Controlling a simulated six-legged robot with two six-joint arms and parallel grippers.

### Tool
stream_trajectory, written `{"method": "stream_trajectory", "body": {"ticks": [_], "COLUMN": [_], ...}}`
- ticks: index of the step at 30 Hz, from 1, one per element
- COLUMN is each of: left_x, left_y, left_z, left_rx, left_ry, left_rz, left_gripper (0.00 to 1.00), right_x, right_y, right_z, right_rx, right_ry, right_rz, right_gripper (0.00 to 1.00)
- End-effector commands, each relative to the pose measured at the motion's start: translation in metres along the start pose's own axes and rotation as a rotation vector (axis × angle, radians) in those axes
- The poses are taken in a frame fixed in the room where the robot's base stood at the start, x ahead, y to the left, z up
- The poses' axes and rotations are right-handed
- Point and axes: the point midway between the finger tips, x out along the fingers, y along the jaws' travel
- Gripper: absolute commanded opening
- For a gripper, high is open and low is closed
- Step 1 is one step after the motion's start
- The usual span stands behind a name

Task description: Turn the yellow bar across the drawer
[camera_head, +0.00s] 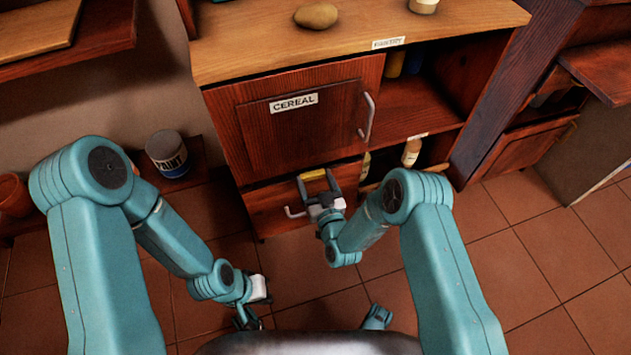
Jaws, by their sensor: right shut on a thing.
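The yellow bar (313,175) shows at the top of the drawer front (268,205), below the cereal door. It looks roughly level; its ends are partly hidden. My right gripper (319,185) is at the drawer front with its fingers around the bar, shut on it. The drawer's pale handle (294,213) shows just left of my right gripper. My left gripper (247,319) hangs low near the bottom of the picture, away from the drawer. Its fingers are too small and dark to tell whether they are open.
The cereal door (275,125) with a metal handle is shut above the drawer. Open shelves (415,105) holding bottles are to its right. A paint can (167,154) stands at left. A potato-like object (316,16) lies on the counter.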

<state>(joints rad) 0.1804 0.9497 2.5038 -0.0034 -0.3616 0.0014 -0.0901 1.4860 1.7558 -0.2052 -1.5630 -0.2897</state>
Motion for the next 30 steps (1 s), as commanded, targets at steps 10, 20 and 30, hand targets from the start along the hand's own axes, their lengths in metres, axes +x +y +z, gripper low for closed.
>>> {"method": "stream_trajectory", "body": {"ticks": [10,20,30], "left_x": [0.011,0.019,0.028], "left_y": [-0.006,-0.011,-0.015], "left_z": [-0.003,-0.006,-0.008], "left_rx": [-0.007,-0.015,-0.021], "left_ry": [0.007,0.014,0.021], "left_rz": [-0.001,-0.002,-0.002], "left_gripper": [0.0,0.0,0.0], "right_x": [0.0,0.0,0.0], "right_y": [0.0,-0.002,-0.004], "right_z": [0.006,0.01,0.014], "right_rx": [0.265,0.58,0.903], "right_ry": [-0.001,-0.002,-0.002], "right_rz": [0.0,-0.001,0.001], "right_gripper": [0.46,0.46,0.46]}}
